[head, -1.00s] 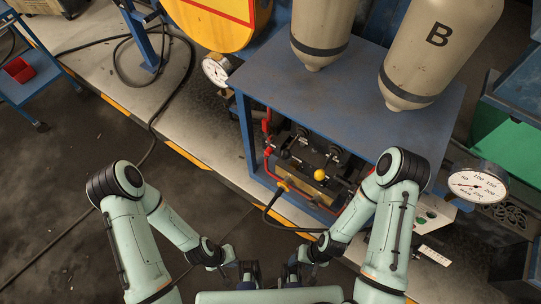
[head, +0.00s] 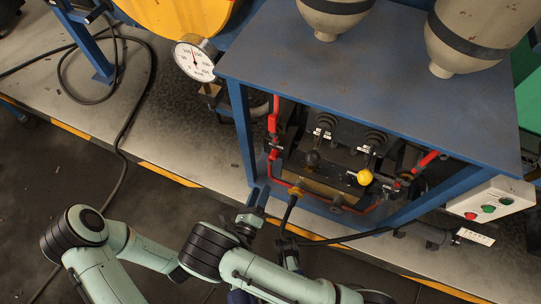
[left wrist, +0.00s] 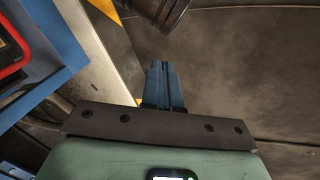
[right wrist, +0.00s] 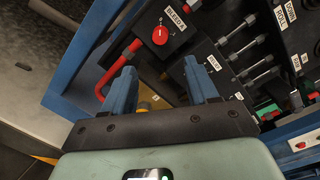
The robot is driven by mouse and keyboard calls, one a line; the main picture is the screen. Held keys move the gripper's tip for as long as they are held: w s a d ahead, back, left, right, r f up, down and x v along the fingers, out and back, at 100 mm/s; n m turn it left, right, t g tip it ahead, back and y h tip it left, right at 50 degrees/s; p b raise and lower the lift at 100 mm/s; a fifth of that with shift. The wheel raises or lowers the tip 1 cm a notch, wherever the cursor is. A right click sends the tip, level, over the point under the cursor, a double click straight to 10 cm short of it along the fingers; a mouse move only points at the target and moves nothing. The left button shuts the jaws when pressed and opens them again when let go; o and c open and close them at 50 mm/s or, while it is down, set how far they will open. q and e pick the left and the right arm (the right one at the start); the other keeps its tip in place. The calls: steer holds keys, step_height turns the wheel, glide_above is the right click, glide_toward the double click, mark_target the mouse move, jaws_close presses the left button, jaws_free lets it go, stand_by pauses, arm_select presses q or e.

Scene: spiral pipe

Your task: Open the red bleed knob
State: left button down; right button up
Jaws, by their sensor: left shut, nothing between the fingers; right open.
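The red bleed knob (right wrist: 160,35) is a small round red knob on a dark panel in the right wrist view, beside a white label (right wrist: 175,17) that seems to read "BLEED". I cannot pick the knob out surely in the head view. My right gripper (right wrist: 160,78) is open and empty. Its two blue fingers point at the panel, with the knob beyond and between the fingertips, apart from them. In the head view the right gripper (head: 258,196) is in front of the bench's left side. My left gripper (left wrist: 164,68) is shut and empty; its tips point over the floor.
A blue bench (head: 350,75) overhangs the panel. A red pipe (right wrist: 118,68) runs close to the right gripper's left finger. A yellow ball knob (head: 365,177), a pressure gauge (head: 194,60) and a button box (head: 492,202) stand nearby.

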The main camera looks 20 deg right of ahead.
mark_target(273, 159)
arm_select(q)
steer(key=shift+t, duration=0.6)
steer(key=w, duration=0.1)
steer(key=w+a+f+b, duration=0.1)
steer(key=w+f+b, duration=0.1)
steer(key=shift+a+f, duration=0.1)
steer(key=shift+a, duration=0.25)
arm_select(e)
steer(key=x, duration=1.3)
steer(key=shift+c, duration=0.3)
steer(key=c, duration=1)
